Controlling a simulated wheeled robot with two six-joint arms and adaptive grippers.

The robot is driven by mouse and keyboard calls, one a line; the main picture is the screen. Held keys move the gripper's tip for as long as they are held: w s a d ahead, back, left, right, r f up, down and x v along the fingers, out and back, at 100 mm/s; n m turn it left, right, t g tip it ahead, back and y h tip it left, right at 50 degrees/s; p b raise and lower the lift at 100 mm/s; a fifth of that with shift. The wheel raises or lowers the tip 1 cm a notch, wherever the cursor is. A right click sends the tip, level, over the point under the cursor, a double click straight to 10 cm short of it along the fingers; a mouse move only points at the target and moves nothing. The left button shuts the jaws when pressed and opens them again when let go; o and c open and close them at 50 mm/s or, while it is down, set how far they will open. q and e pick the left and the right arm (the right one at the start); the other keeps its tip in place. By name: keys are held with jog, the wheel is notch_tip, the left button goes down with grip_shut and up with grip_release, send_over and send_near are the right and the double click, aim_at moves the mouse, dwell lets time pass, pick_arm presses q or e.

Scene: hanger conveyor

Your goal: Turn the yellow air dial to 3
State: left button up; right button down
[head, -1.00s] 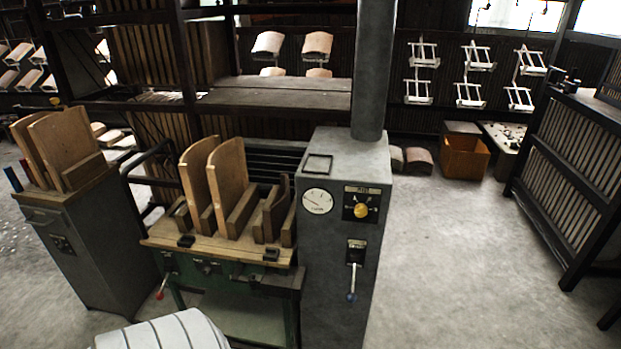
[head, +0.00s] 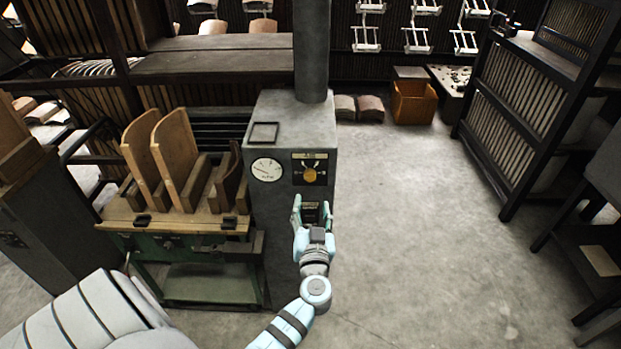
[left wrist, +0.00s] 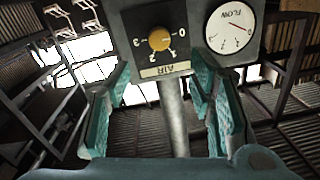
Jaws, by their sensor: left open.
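The yellow air dial (head: 309,174) is a round knob on a dark plate, on the front of the grey control cabinet (head: 262,222). In the left wrist view the dial (left wrist: 159,39) appears upside down, with a scale from 0 to 3 and an AIR label. I cannot tell surely where it points. My left gripper (head: 311,205) is in front of the cabinet, just below the dial in the head view. In the left wrist view its teal fingers (left wrist: 160,88) are spread, with the dial beyond them and nothing held. My right gripper is not in view.
A round white flow gauge (head: 267,170) is beside the dial. A lower switch plate is partly hidden behind my left gripper. A green-framed bench (head: 128,217) with curved wooden boards stands left of the cabinet. Open concrete floor (head: 420,220) lies to the right.

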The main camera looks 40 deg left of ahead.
aim_at(310, 178)
pick_arm(q)
jog(key=x, duration=1)
jog(key=shift+w+a+f, duration=0.1)
jog(key=shift+w+a, duration=0.15)
jog(key=shift+a, duration=0.05)
jog(key=shift+c, duration=0.3)
jog(key=c, duration=1.1)
